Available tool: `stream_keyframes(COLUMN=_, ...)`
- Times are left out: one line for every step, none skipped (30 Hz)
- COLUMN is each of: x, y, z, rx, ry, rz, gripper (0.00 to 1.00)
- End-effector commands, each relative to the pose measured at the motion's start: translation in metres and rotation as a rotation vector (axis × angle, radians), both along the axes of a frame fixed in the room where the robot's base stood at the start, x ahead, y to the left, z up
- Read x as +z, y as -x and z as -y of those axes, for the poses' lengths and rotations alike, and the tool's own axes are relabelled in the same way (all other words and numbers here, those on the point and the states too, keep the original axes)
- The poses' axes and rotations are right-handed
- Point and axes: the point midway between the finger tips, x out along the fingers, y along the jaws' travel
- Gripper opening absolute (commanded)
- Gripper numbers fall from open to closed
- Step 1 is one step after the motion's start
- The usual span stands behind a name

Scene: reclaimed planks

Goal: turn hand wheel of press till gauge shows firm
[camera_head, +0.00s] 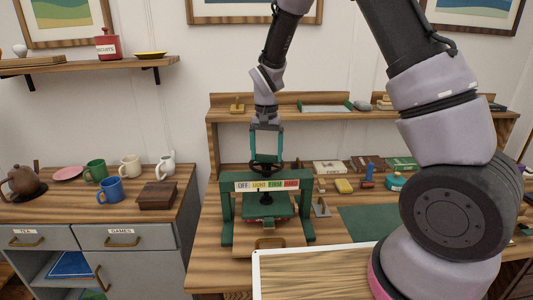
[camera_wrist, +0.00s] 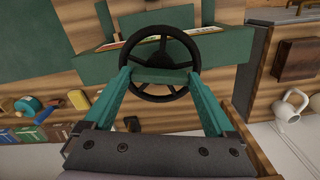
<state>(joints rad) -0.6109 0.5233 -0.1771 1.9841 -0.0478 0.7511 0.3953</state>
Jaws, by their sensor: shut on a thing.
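The green press (camera_head: 227,210) stands on the wooden workbench. Its black hand wheel (camera_head: 267,168) is on top, and it also shows in the wrist view (camera_wrist: 150,33). The gauge (camera_head: 267,185) is a strip on the crossbeam with coloured sections reading OFF, LIGHT, FIRM and one red section whose word is hard to read. I cannot make out a pointer on it. My gripper (camera_head: 266,157) points down from above, its teal fingers shut on the hand wheel.
A green mat (camera_head: 375,223) lies right of the press. Boxes (camera_head: 329,167), a yellow block (camera_head: 343,186) and small items stand behind it. A shelf (camera_head: 300,116) runs along the bench's back. The left cabinet holds mugs (camera_head: 109,190) and a teapot (camera_head: 25,181). A pale-edged board (camera_head: 310,270) is in front.

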Motion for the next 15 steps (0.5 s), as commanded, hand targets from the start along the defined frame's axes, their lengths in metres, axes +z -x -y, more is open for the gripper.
stream_keyframes(x=0.0007, y=-0.0008, z=-0.0002, rx=-0.015, ry=0.0, rz=0.002, gripper=0.34)
stream_keyframes(x=0.0007, y=-0.0008, z=-0.0002, rx=-0.025, ry=0.0, rz=0.002, gripper=0.34)
stream_keyframes(x=0.0007, y=-0.0009, z=-0.0002, rx=-0.035, ry=0.0, rz=0.002, gripper=0.34)
stream_keyframes(x=0.0007, y=-0.0009, z=-0.0002, rx=-0.042, ry=0.0, rz=0.002, gripper=0.34)
stream_keyframes(x=0.0007, y=-0.0009, z=-0.0002, rx=-0.047, ry=0.0, rz=0.002, gripper=0.34)
stream_keyframes(x=0.0007, y=-0.0008, z=-0.0001, rx=-0.055, ry=0.0, rz=0.002, gripper=0.34)
stream_keyframes(x=0.0007, y=-0.0008, z=-0.0001, rx=-0.059, ry=0.0, rz=0.002, gripper=0.34)
stream_keyframes(x=0.0007, y=-0.0008, z=-0.0001, rx=-0.062, ry=0.0, rz=0.002, gripper=0.34)
stream_keyframes(x=0.0007, y=-0.0008, z=-0.0001, rx=-0.065, ry=0.0, rz=0.002, gripper=0.34)
stream_keyframes(x=0.0007, y=-0.0008, z=-0.0001, rx=-0.066, ry=0.0, rz=0.002, gripper=0.34)
stream_keyframes(x=0.0007, y=-0.0008, z=-0.0001, rx=-0.067, ry=0.0, rz=0.002, gripper=0.34)
stream_keyframes(x=0.0008, y=-0.0009, z=-0.0001, rx=-0.068, ry=0.0, rz=0.002, gripper=0.34)
stream_keyframes(x=0.0008, y=-0.0009, z=-0.0001, rx=-0.068, ry=0.0, rz=0.002, gripper=0.34)
stream_keyframes(x=0.0008, y=-0.0009, z=-0.0001, rx=-0.069, ry=0.0, rz=0.002, gripper=0.34)
stream_keyframes(x=0.0008, y=-0.0009, z=-0.0001, rx=-0.068, ry=0.0, rz=0.002, gripper=0.34)
